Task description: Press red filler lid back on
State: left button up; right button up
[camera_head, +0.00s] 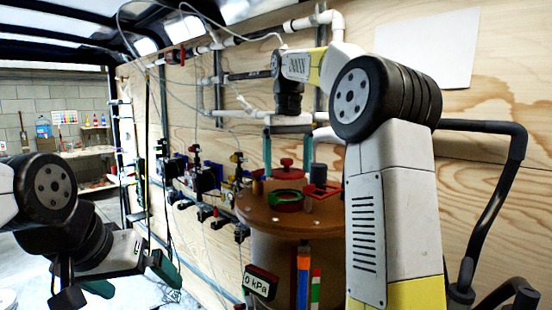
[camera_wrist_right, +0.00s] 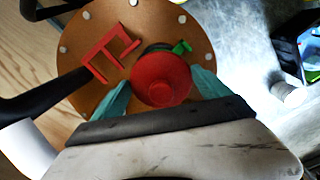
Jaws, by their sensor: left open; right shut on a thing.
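The red filler lid (camera_head: 286,171), a round disc with a raised knob, is between the teal fingers of my right gripper (camera_head: 287,160). In the right wrist view the lid (camera_wrist_right: 160,78) sits between the fingertips of the gripper (camera_wrist_right: 161,92), which is shut on it. The tank's brown round top (camera_head: 315,222) lies below. Whether the lid touches anything beneath is unclear. My left gripper (camera_head: 132,280) is open and empty, left of the tank.
A display reading 0 kPa (camera_head: 261,283) is on the tank's front. Valves and hoses line the wooden wall at left. White pipes (camera_head: 265,40) run above.

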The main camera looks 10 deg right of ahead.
aim_at(288, 173)
jog(key=shift+f, duration=2.3)
jog(key=shift+s+f, duration=0.15)
dwell(0.5)
jog(key=o, duration=1.2)
jog(key=shift+r, duration=3.5)
